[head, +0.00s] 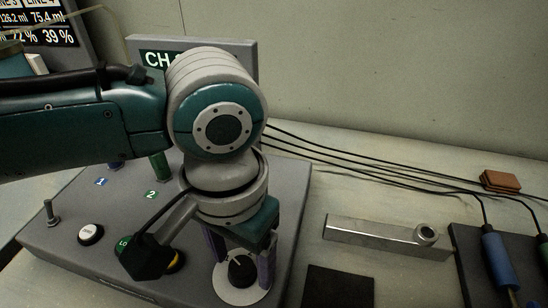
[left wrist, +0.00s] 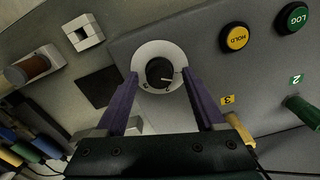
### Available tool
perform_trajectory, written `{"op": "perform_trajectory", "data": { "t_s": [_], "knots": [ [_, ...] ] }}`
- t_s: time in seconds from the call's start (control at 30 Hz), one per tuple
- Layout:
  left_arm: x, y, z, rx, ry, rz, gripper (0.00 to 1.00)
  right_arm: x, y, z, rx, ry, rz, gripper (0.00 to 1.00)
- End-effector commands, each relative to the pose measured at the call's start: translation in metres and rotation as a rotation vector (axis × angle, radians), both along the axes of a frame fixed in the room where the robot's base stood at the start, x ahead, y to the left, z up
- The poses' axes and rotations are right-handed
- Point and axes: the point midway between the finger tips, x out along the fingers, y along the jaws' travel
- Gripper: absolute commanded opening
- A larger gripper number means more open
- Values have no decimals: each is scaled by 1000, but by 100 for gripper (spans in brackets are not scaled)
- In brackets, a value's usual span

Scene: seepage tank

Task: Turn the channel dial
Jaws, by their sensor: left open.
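The channel dial is a black round knob (head: 242,269) with a white pointer line on a pale disc, near the front right corner of the grey console (head: 75,225). The knob also shows in the left wrist view (left wrist: 160,72), its pointer toward the right, with small numbers partly visible on the disc. My left gripper (head: 240,275) points down over the dial. Its two purple fingers are apart, one on each side of the knob; in the left wrist view (left wrist: 159,76) gaps show between them and the knob. My right gripper is in neither view.
A yellow HOLD button (left wrist: 235,38) and a green LOG button (left wrist: 291,18) sit beside the dial. A white button (head: 91,234) and a metal toggle (head: 51,213) stand further left. A metal bar (head: 385,236), a dark square (head: 338,288) and cabled plugs (head: 497,257) lie right.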

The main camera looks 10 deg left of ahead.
Motion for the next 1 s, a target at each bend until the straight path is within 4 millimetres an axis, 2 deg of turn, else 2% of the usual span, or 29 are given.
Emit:
{"op": "perform_trajectory", "data": {
  "t_s": [0.07, 0.13, 0.7, 1.0],
  "knots": [
    [0, 0, 0, 0, 0, 0, 71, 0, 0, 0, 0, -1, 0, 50],
    [0, 0, 0, 0, 0, 0, 64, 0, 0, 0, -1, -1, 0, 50],
    [0, 0, 0, 0, 0, 0, 0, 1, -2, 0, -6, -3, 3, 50],
    [0, 0, 1, 0, 0, -7, 0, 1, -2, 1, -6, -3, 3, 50]
  ]
}}
